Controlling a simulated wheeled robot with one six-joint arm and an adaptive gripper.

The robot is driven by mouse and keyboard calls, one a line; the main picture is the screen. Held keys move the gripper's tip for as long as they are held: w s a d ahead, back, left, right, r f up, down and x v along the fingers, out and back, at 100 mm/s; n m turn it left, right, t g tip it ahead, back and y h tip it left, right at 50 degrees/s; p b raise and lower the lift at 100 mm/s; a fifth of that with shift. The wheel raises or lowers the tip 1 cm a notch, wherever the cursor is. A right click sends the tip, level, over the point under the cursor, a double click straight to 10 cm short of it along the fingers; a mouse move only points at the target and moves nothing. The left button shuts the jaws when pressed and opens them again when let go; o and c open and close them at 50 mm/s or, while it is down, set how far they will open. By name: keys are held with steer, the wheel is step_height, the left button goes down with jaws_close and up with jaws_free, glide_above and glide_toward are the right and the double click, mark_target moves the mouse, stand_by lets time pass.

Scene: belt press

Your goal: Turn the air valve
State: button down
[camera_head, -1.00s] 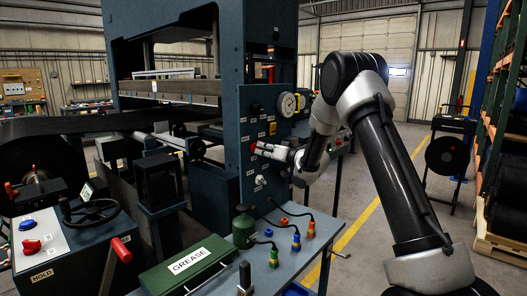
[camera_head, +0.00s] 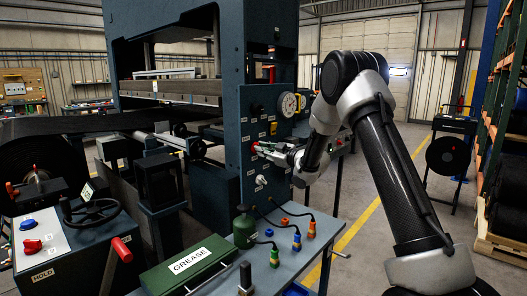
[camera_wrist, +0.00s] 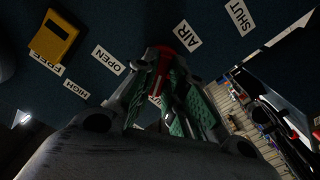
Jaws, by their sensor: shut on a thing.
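The air valve is on the dark blue side panel of the press, and its red handle (camera_head: 256,146) shows in the head view at my gripper's tips. My gripper (camera_head: 261,149) reaches the panel from the right. In the wrist view the red of the handle (camera_wrist: 178,52) shows between the green-padded fingers of my gripper (camera_wrist: 165,60), which are shut on it. The fingers hide most of the handle. The labels AIR (camera_wrist: 187,36), OPEN (camera_wrist: 108,60) and SHUT (camera_wrist: 239,17) are on the panel around it.
A round gauge (camera_head: 288,104) and other small controls are on the panel. Below stands a bench (camera_head: 285,262) with a green GREASE box (camera_head: 187,268), a green canister (camera_head: 243,229) and coloured hose fittings. A yellow block (camera_wrist: 54,35) is on the panel.

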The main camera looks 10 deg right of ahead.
steer(key=shift+f+n, duration=0.1)
steer(key=shift+n, duration=1.4)
steer(key=c, duration=1.5)
jaws_free()
steer(key=shift+o, duration=0.2)
steer(key=v, duration=1.2)
